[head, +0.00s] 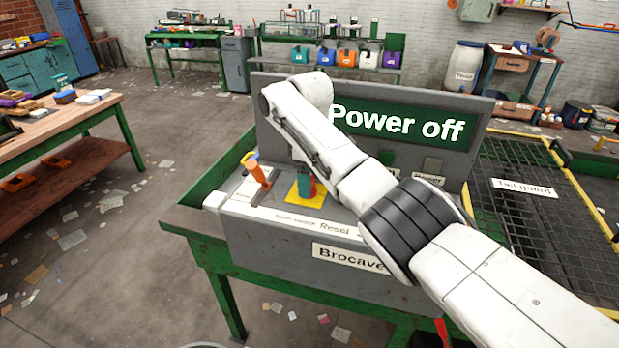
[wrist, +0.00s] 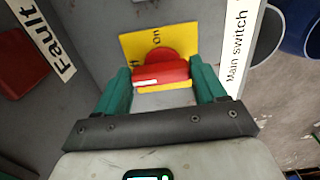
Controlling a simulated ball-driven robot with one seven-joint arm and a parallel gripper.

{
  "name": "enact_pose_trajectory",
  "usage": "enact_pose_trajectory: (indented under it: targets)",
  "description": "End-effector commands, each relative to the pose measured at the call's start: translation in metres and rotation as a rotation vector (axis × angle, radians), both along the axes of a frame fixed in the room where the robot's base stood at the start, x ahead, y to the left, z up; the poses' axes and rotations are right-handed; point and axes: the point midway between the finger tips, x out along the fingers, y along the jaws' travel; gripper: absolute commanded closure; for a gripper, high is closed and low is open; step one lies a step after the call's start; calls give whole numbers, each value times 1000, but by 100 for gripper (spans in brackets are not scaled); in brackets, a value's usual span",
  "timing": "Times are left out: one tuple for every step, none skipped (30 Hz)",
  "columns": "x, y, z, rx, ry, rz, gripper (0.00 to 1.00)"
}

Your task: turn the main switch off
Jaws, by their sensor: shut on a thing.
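The main switch (wrist: 158,66) is a red knob on a yellow plate (wrist: 128,45), beside a white "Main switch" label (wrist: 237,48). "On" reads at the plate's upper right in the wrist view, and part of another word shows at its left. My gripper (wrist: 162,77) has its green fingers on both sides of the red handle and is shut on it. In the head view the yellow plate (head: 315,201) shows on the grey console, with my gripper (head: 305,186) over it; my arm hides part of the switch area. The console's green display (head: 440,128) reads "Power off".
An orange-handled lever (head: 257,171) stands on the console left of the switch. A "Reset" label (head: 334,227) is along the front edge. A mesh-covered guard (head: 515,210) lies to the right. Floor at the left is open, with scattered scraps.

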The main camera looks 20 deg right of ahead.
Motion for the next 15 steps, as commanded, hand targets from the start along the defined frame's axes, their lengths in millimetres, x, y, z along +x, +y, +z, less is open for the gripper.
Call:
enact_pose_trajectory:
  targets:
    - [1, 1, 2, 1, -6, 4, 60]
    - [1, 1, 2, 1, -6, 4, 60]
    - [1, 1, 2, 1, -6, 4, 60]
    - [1, 1, 2, 2, -6, 4, 60]
    - [1, 1, 2, 1, -6, 4, 60]
    - [1, 1, 2, 2, -6, 4, 60]
    - [1, 1, 2, 2, -6, 4, 60]
    - [1, 1, 2, 1, -7, 4, 60]
    - [1, 1, 2, 2, -6, 4, 27]
    - [1, 1, 2, 1, -6, 4, 24]
    - [1, 1, 2, 1, -6, 4, 21]
    - [1, 1, 2, 1, -6, 4, 17]
    - [1, 1, 2, 1, -4, 3, 15]
    - [1, 1, 1, 1, -4, 3, 12]
    - [1, 1, 1, 1, -4, 3, 8]
